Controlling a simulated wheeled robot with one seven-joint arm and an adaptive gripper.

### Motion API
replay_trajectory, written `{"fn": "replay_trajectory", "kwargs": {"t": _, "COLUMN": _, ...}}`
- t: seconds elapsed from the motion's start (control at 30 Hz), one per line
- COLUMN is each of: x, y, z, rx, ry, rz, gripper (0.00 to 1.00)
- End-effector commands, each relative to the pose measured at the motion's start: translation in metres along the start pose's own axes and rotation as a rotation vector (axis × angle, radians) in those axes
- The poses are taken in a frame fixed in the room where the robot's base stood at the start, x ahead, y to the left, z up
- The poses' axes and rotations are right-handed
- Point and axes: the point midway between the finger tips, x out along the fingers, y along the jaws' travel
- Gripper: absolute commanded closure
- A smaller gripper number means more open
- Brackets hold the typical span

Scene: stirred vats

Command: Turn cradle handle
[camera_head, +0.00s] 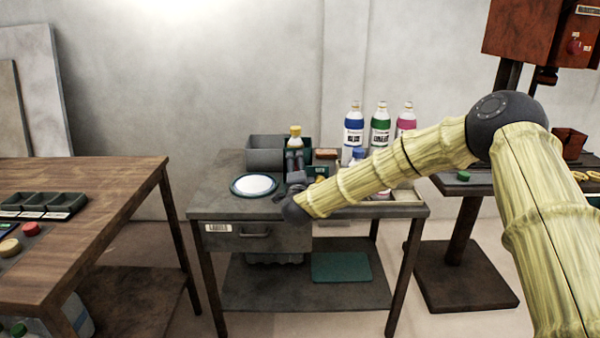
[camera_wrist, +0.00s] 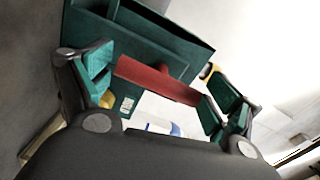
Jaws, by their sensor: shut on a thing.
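In the wrist view, a red bar-shaped handle (camera_wrist: 158,80) spans the space between the teal-padded fingers of my gripper (camera_wrist: 160,88), which is shut on it. The handle runs in front of a dark teal box-like cradle (camera_wrist: 135,38) with an open top. In the head view, my gripper (camera_head: 290,192) is over the front middle of the grey table, in front of the teal cradle (camera_head: 307,150). A yellow-capped bottle (camera_head: 295,134) stands upright at the cradle. The handle is not distinguishable in the head view, where my gripper and arm cover that area.
A white plate with a dark rim (camera_head: 254,185) lies left of my gripper. A grey bin (camera_head: 265,152) stands behind it. Several bottles, including a blue-labelled one (camera_head: 354,128), stand at the back right. A wooden table (camera_head: 95,185) is at left, with a floor gap between.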

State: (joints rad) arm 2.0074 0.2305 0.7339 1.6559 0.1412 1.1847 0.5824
Motion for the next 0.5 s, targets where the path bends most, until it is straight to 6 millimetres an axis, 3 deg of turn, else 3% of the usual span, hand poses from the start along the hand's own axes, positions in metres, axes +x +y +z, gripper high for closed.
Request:
{"fn": "replay_trajectory", "kwargs": {"t": 0.03, "x": 0.0017, "y": -0.0077, "z": -0.0007, "rx": 0.003, "ry": 0.003, "rz": -0.010, "gripper": 0.33}}
{"fn": "replay_trajectory", "kwargs": {"t": 0.2, "x": 0.0017, "y": -0.0079, "z": -0.0003, "rx": 0.003, "ry": 0.002, "rz": -0.010, "gripper": 0.33}}
{"fn": "replay_trajectory", "kwargs": {"t": 0.23, "x": 0.0017, "y": -0.0080, "z": -0.0003, "rx": 0.003, "ry": 0.002, "rz": -0.010, "gripper": 0.08}}
{"fn": "replay_trajectory", "kwargs": {"t": 0.27, "x": 0.0017, "y": -0.0080, "z": -0.0002, "rx": 0.003, "ry": 0.002, "rz": -0.010, "gripper": 0.02}}
{"fn": "replay_trajectory", "kwargs": {"t": 0.5, "x": 0.0007, "y": -0.0055, "z": 0.0005, "rx": 0.002, "ry": 0.000, "rz": -0.007, "gripper": 0.00}}
